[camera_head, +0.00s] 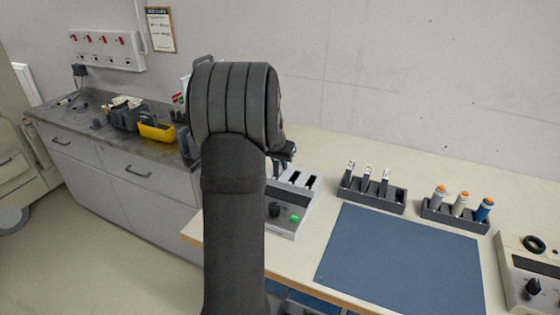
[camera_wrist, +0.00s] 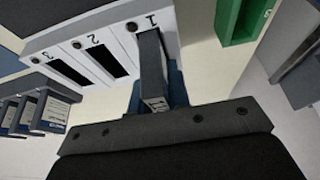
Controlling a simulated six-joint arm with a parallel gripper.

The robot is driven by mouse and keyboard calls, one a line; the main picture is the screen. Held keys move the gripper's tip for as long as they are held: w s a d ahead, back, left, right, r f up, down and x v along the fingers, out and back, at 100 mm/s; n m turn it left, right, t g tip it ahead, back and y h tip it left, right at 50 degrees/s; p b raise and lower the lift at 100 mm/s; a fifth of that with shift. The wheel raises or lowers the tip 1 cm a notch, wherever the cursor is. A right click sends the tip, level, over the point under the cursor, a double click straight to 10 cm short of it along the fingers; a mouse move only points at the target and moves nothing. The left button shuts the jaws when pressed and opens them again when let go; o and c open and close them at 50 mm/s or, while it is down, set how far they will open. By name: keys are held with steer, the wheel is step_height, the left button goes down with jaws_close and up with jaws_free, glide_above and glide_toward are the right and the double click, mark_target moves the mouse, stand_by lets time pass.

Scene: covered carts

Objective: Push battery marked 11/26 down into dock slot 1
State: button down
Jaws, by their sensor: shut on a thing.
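In the wrist view, a grey battery (camera_wrist: 152,62) is between the fingers of my gripper (camera_wrist: 158,95), which is shut on it. Its far end meets the dock (camera_wrist: 112,29) at the slot marked 1; how deep it sits I cannot tell. Its pale label is partly visible, but the date is too small to read. Slots 2 (camera_wrist: 98,57) and 3 (camera_wrist: 67,71) show dark and empty. In the head view, the dock (camera_head: 286,219) stands on the bench just right of my arm, which hides the gripper and the held battery.
A rack (camera_head: 374,201) with three batteries stands right of the dock; several labelled batteries show at left in the wrist view (camera_wrist: 52,113). Another rack (camera_head: 455,217) holds orange-capped cylinders. A blue mat (camera_head: 400,255) lies clear in front. A knobbed device (camera_head: 532,275) is at far right.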

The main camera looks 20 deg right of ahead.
steer(key=shift+f, duration=0.15)
steer(key=c, duration=1.4)
jaws_free()
steer(key=shift+o, duration=0.6)
steer(key=shift+s+a+r, duration=0.1)
steer(key=shift+r, duration=0.25)
steer(key=v, duration=1.6)
steer(key=shift+r, duration=0.35)
steer(key=shift+f, duration=0.1)
steer(key=x, duration=1.7)
steer(key=shift+f, duration=0.15)
steer(key=shift+r, duration=0.2)
